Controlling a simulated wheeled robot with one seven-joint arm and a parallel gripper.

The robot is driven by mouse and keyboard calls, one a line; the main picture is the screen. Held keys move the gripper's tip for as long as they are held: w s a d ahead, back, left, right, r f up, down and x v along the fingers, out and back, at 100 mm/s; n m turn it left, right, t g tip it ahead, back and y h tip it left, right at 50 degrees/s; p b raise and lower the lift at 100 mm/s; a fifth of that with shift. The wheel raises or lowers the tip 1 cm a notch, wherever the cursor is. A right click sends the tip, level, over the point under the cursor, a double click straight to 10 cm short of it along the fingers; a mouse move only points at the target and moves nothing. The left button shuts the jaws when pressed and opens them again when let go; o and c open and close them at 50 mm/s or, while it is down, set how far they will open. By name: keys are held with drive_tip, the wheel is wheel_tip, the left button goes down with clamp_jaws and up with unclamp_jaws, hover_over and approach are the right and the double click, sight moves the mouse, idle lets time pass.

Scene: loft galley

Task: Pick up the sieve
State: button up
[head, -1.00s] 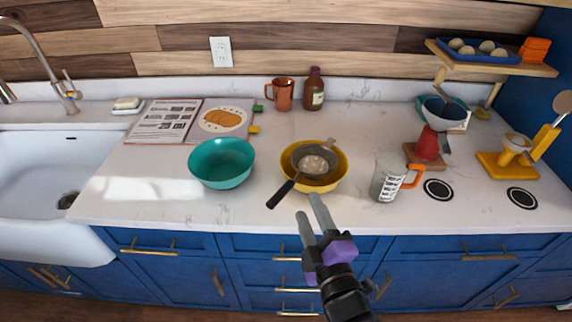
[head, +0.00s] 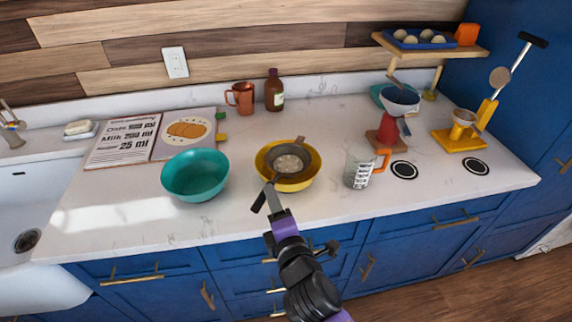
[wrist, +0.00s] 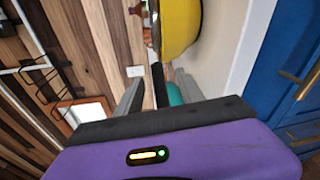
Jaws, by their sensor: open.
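The sieve (head: 290,158) is a dark pan-like strainer with a pale mottled middle. It rests in the yellow bowl (head: 292,187), its dark handle sticking out over the front-left rim. My gripper (head: 270,194) is at that handle, in front of the bowl. In the wrist view, the fingers of my gripper (wrist: 159,86) are apart, one on each side of the dark handle (wrist: 159,84), with a gap showing on both sides. The yellow bowl (wrist: 181,26) is just beyond the fingertips. My arm hides part of the counter front.
A teal bowl (head: 195,176) stands close on the left. A measuring jug (head: 357,170) with an orange handle stands on the right. A copper mug (head: 241,98) and a brown bottle (head: 274,91) stand behind. The counter (head: 130,222) is clear along its front edge.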

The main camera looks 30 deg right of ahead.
sight(281, 173)
drive_tip(key=x, duration=0.2)
drive_tip(key=p+x, duration=0.1)
drive_tip(key=shift+w+r, duration=0.25)
drive_tip(key=shift+w, duration=0.15)
drive_tip(key=shift+w+d+f, duration=0.15)
drive_tip(key=shift+w+f, duration=0.05)
drive_tip(key=shift+w, duration=0.35)
clamp_jaws()
drive_tip(key=shift+r, duration=0.1)
idle(0.5)
